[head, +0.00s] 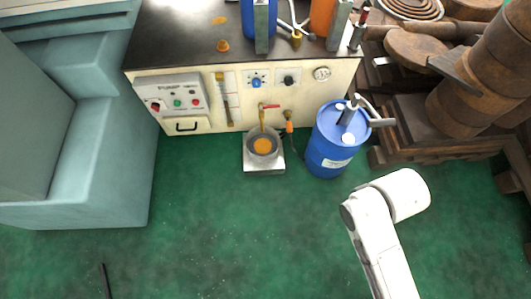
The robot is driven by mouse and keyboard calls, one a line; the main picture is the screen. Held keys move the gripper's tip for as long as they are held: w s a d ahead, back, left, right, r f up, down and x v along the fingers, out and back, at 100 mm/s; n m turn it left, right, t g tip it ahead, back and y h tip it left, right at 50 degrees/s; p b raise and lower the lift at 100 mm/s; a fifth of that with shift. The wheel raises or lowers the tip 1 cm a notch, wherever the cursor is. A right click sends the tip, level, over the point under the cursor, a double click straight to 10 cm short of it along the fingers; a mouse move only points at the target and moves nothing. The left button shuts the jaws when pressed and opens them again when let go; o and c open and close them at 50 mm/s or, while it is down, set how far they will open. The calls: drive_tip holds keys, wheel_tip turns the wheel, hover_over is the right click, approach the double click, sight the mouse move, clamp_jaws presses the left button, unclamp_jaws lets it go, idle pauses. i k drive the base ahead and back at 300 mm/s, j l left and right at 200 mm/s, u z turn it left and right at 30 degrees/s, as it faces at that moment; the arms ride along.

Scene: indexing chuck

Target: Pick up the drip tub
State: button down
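The drip tub (249,144) is a small round grey tub with orange-brown liquid or residue inside. It sits on a pale square block (265,168) on the floor, in front of the pump cabinet, under a brass tap (263,116) with a red lever. My white arm shows at the lower right, well apart from the tub. My gripper is not visible in the head view, so whether it is open or holds anything does not show.
A blue drum (328,155) with a hand pump stands close to the tub's right. The pump cabinet (205,113) is behind it. A teal machine base (120,150) is at left, rusty parts on pallets (440,140) at right.

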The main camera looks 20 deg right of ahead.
sight(263, 147)
drive_tip(key=i+j+z, duration=0.15)
drive_tip(key=i+j, duration=1.25)
drive_tip(key=i, duration=0.15)
